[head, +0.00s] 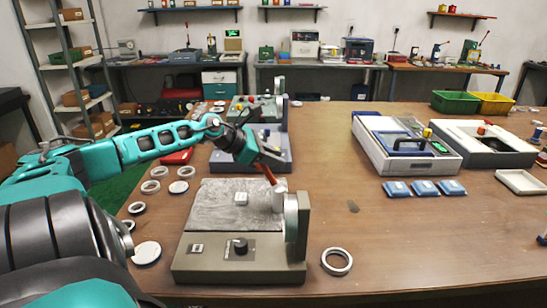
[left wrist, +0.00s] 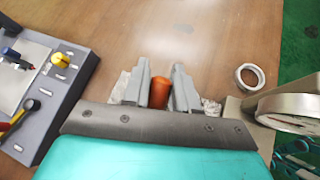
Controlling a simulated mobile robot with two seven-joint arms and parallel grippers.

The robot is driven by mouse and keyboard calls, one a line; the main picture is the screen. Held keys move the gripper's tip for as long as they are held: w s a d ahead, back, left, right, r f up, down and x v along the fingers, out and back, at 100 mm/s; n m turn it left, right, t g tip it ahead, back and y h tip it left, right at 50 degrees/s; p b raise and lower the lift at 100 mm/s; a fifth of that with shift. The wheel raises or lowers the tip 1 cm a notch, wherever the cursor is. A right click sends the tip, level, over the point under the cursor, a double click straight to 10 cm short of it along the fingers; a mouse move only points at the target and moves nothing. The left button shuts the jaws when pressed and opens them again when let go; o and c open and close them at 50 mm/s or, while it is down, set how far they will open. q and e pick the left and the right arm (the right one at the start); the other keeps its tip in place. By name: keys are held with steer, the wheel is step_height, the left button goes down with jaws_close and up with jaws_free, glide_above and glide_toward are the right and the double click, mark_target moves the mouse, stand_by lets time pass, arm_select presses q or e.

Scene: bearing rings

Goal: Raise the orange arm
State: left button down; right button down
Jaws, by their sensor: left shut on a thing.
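The orange arm (head: 268,174) is a short bar rising at a slant beside a pale cylinder (head: 279,195) on the grey bench device (head: 205,262). The device has a dark knob on its front and an upright block (head: 297,228) on its right. My left gripper (head: 262,161) reaches in from the left and is shut on the orange arm's upper part. In the left wrist view the orange arm (left wrist: 160,92) shows between the two grey fingers of my left gripper (left wrist: 160,74). My right gripper is not in view.
A metal ring (head: 337,261) lies right of the device. Several rings and discs (head: 147,253) lie to its left. A blue-grey device (head: 270,160) stands behind. A white case (head: 405,150) and blue packets (head: 424,188) lie at right; the table between is mostly clear.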

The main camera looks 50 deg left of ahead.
arm_select(q)
steer(key=shift+s+d+f, duration=0.1)
steer(key=shift+d+f, duration=0.2)
steer(key=shift+d, duration=0.05)
steer(key=c, duration=1.4)
jaws_free()
steer(key=o, duration=0.4)
steer(key=shift+c, duration=0.2)
steer(key=shift+a, duration=0.1)
steer(key=shift+r, duration=0.15)
steer(key=shift+a+r, duration=0.1)
steer(key=shift+p+v, duration=0.8)
steer(key=shift+v, duration=0.4)
steer(key=p+v, duration=0.1)
steer(key=v, duration=0.9)
